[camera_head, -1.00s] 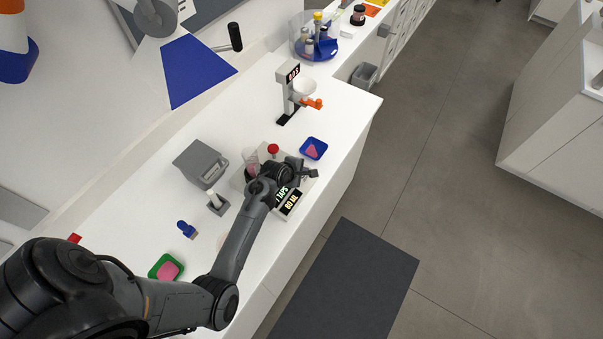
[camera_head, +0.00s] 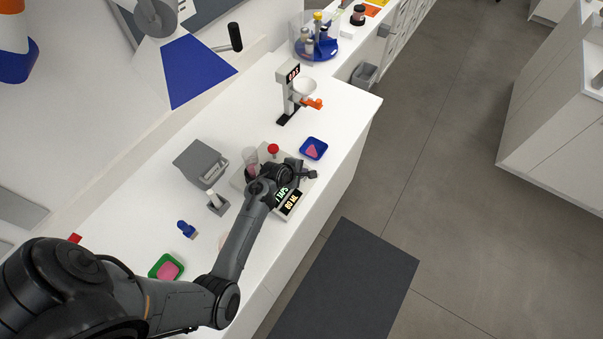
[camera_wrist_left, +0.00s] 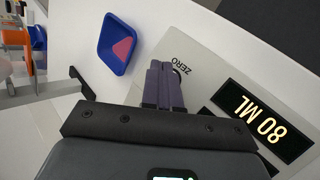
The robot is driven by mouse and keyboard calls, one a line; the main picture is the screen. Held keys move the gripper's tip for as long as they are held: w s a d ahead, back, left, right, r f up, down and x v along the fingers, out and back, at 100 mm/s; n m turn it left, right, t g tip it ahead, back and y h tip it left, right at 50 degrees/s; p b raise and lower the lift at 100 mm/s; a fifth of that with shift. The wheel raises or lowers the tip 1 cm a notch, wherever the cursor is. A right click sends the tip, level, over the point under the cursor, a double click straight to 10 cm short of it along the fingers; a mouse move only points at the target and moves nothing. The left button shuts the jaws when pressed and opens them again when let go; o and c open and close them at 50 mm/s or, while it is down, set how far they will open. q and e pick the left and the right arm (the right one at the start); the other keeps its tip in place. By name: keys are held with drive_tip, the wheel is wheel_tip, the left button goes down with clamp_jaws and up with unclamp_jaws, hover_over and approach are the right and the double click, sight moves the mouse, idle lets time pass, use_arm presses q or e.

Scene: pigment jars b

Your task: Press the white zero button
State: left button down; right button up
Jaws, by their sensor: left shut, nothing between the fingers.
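The pale device (camera_wrist_left: 215,65) lies under my left gripper, with the printed word ZERO and a lit display (camera_wrist_left: 262,122) reading 80 ML in the left wrist view. My left gripper (camera_wrist_left: 164,70) is shut and empty, its fingertips right beside the ZERO label. A small rounded edge (camera_wrist_left: 178,71) shows at the fingertips; it looks like part of the zero button, the rest hidden behind the fingers. I cannot tell whether the fingertips touch it. In the head view my left gripper (camera_head: 308,174) is over the device's right end, and the arm covers much of the device.
A blue tray with pink powder (camera_head: 314,148) sits close beyond the gripper. A red knob (camera_head: 273,149) and a clear beaker (camera_head: 251,160) stand by the device. A grey bin (camera_head: 202,163) is left of it.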

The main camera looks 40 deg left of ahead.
use_arm(q)
drive_tip(key=shift+a+f, duration=0.1)
drive_tip(key=shift+f, duration=0.35)
idle(0.4)
drive_tip(key=shift+r, duration=0.15)
drive_tip(key=shift+d+r+p, duration=0.25)
drive_tip(key=shift+r+p, duration=0.5)
drive_tip(key=shift+p, duration=0.25)
drive_tip(key=r+p, duration=0.2)
drive_tip(key=d+r+p, duration=0.1)
drive_tip(key=p, duration=0.1)
drive_tip(key=r+p, duration=0.2)
drive_tip(key=shift+w+d+r+p, duration=0.15)
drive_tip(key=shift+d+r+p, duration=0.2)
idle(0.5)
